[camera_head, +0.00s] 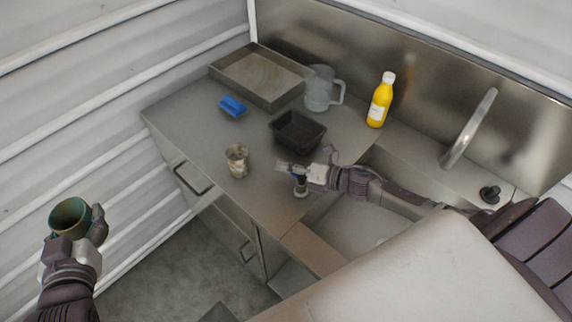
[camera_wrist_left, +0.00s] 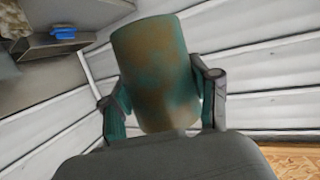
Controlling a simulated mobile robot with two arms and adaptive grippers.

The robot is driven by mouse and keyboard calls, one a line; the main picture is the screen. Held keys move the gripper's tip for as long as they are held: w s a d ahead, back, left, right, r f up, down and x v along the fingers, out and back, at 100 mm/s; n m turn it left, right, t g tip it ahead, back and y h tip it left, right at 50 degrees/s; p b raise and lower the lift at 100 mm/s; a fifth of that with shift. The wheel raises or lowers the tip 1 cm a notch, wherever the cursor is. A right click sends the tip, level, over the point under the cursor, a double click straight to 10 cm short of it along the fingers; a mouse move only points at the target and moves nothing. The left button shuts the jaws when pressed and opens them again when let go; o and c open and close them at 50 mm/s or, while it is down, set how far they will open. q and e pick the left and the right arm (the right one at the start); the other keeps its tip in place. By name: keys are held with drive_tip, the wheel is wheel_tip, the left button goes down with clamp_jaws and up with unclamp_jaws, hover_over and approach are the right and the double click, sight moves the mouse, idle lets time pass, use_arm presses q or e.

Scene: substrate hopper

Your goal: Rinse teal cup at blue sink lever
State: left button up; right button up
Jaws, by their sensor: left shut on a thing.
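The teal cup (camera_head: 70,214) is at the lower left of the head view, off the counter, with its open mouth showing. In the left wrist view the teal cup (camera_wrist_left: 152,70) has brown stains over much of its side. My left gripper (camera_head: 77,232) is shut on it, a finger on each side (camera_wrist_left: 160,100). My right gripper (camera_head: 305,173) is at the counter edge beside the sink basin (camera_head: 352,222). A small metal piece (camera_head: 301,191) with a bluish part shows under it; whether this is the blue lever, or gripped, I cannot tell.
The counter holds a stained cup (camera_head: 237,160), black tub (camera_head: 298,131), blue sponge (camera_head: 232,106), metal tray (camera_head: 225,77), clear jug (camera_head: 320,88) and yellow bottle (camera_head: 380,102). Corrugated walls (camera_head: 60,120) flank the left.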

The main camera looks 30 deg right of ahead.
use_arm(q)
drive_tip(key=shift+r, duration=0.1)
use_arm(e)
drive_tip(key=shift+w+a+f, duration=0.1)
drive_tip(key=shift+w+a, duration=0.05)
drive_tip(key=shift+w, duration=0.1)
clamp_jaws()
use_arm(q)
wheel_tip(320, 180, down, 5)
drive_tip(key=b, duration=0.5)
use_arm(e)
drive_tip(key=n+g+y, duration=0.1)
drive_tip(key=n, duration=0.1)
drive_tip(key=a+g+y, duration=0.1)
drive_tip(key=shift+s+a+f+n+g+y, duration=0.1)
drive_tip(key=shift+s+f+n+g+y, duration=0.2)
drive_tip(key=shift+n, duration=0.1)
use_arm(q)
drive_tip(key=shift+f+b, duration=0.35)
use_arm(e)
drive_tip(key=shift+s+a+r+n+g+y, duration=0.1)
drive_tip(key=shift+a+r+n+g+y, duration=0.05)
drive_tip(key=shift+r+n+g+y, duration=0.15)
